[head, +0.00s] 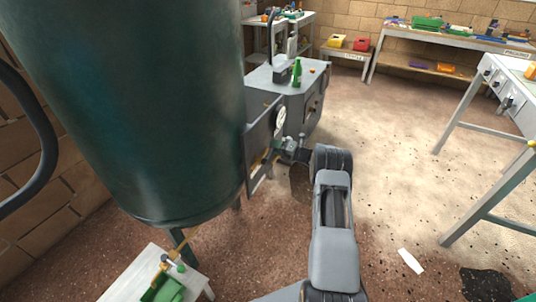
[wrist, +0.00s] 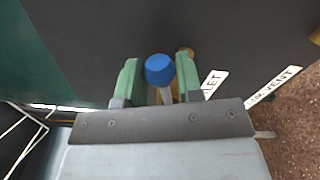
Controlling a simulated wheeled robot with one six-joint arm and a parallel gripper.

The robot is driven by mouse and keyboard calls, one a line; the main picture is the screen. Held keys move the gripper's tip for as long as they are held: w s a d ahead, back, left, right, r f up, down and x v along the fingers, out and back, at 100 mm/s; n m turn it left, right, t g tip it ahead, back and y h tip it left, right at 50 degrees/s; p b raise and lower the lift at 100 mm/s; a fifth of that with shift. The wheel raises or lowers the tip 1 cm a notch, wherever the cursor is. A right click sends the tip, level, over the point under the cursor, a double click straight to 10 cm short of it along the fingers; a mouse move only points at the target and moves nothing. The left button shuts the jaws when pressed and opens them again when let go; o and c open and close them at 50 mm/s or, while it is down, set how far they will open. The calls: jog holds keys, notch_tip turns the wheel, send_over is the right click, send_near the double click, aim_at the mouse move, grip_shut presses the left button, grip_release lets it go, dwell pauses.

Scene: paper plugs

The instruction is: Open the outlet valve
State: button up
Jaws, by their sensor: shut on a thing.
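The outlet valve handle has a blue knob (wrist: 159,69) on a grey lever, seen in the wrist view. A white label (wrist: 213,84) ending in "LET" lies right of the fingers. In the head view my gripper (head: 288,146) is at the dark valve panel (head: 258,140); the handle is too small to make out there.
A second label (wrist: 273,88) ending in "VENT" is farther right. A big green tank (head: 140,100) stands left of the panel. A grey machine (head: 285,85) with a green bottle (head: 297,72) stands behind. A white table (head: 500,85) is at right; the floor between is open.

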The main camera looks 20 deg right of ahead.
jog(key=shift+w+d+f+m, duration=0.1)
jog(key=shift+d+f+m, duration=0.05)
jog(key=shift+f+m, duration=0.45)
jog(key=shift+r, duration=0.1)
jog(key=shift+w+f+m+b, duration=0.1)
jog(key=shift+f+m+b, duration=0.5)
jog(key=shift+f+m, duration=0.5)
jog(key=shift+r, duration=0.2)
jog(key=o, duration=0.7)
jog(key=shift+o, duration=0.2)
jog(key=shift+d, duration=0.15)
jog(key=shift+p+v, duration=0.4)
jog(key=shift+v, duration=1.55)
